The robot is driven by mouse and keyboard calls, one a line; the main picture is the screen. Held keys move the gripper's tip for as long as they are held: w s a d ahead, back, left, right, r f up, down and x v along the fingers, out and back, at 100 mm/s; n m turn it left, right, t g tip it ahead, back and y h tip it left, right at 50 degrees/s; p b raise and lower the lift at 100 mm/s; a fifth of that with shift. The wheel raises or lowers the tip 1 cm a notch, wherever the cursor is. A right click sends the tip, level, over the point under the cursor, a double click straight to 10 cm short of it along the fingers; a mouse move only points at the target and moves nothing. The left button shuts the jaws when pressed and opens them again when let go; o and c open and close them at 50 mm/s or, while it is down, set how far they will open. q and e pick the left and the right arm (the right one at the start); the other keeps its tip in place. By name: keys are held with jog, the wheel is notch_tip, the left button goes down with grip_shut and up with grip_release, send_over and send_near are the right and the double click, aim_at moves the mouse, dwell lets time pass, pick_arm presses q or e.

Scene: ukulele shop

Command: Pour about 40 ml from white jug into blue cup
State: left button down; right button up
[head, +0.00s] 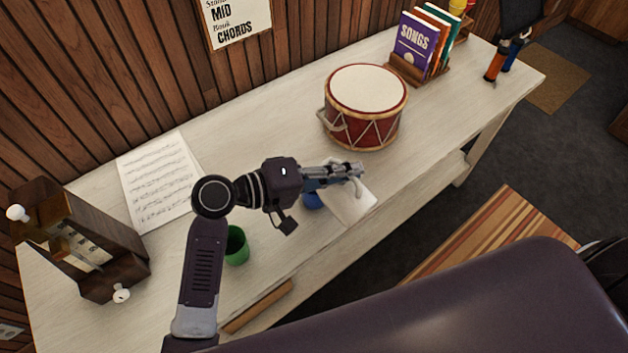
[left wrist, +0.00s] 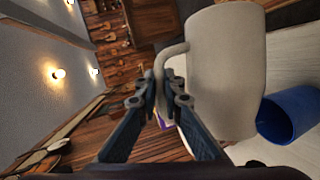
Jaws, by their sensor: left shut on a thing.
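The white jug (head: 350,205) is held above the front part of the table, and it fills much of the left wrist view (left wrist: 226,70). My left gripper (head: 357,171) is shut on the jug's handle, with the fingers (left wrist: 160,95) around it. The jug looks strongly tilted. The blue cup (head: 312,201) stands on the table just left of the jug, partly hidden by my gripper. In the left wrist view the cup (left wrist: 290,112) is close to one end of the jug. I cannot see any liquid or stream. My right gripper is out of view.
A green cup (head: 237,246) stands beside my left forearm. A red drum (head: 365,108) is behind the jug. The table's front edge is close to the jug.

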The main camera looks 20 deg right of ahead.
aim_at(361, 186)
pick_arm(q)
jog(key=shift+s+d+r, duration=0.1)
jog(key=shift+s+r, duration=0.05)
dwell(0.6)
jog(key=shift+s+d, duration=0.15)
jog(key=shift+s, duration=0.15)
jog(key=shift+s+d+f+m+t+y, duration=0.25)
jog(key=shift+s+f+m+t, duration=0.05)
jog(key=shift+s+m, duration=0.3)
jog(key=shift+s+d+f+m+t+y, duration=0.3)
jog(key=shift+s+m, duration=0.2)
jog(key=shift+m, duration=0.1)
jog(key=shift+s+f+m+y+p, duration=0.15)
jog(key=shift+s+m+y+p, duration=0.1)
jog(key=shift+m+p, duration=0.15)
jog(key=shift+d, duration=0.1)
dwell(0.4)
jog(key=s+m+t+p, duration=0.1)
jog(key=m+y+p, duration=0.1)
jog(key=shift+s+d+f+t+p, duration=0.35)
jog(key=shift+t, duration=0.05)
jog(key=s+d+f+m+t+y+b, duration=0.1)
jog(key=s+f+m+t+b, duration=0.2)
jog(key=f, duration=0.8)
jog(key=shift+d+m+t+y, duration=0.35)
jog(key=shift+m+t+y, duration=0.05)
jog(key=shift+m, duration=0.5)
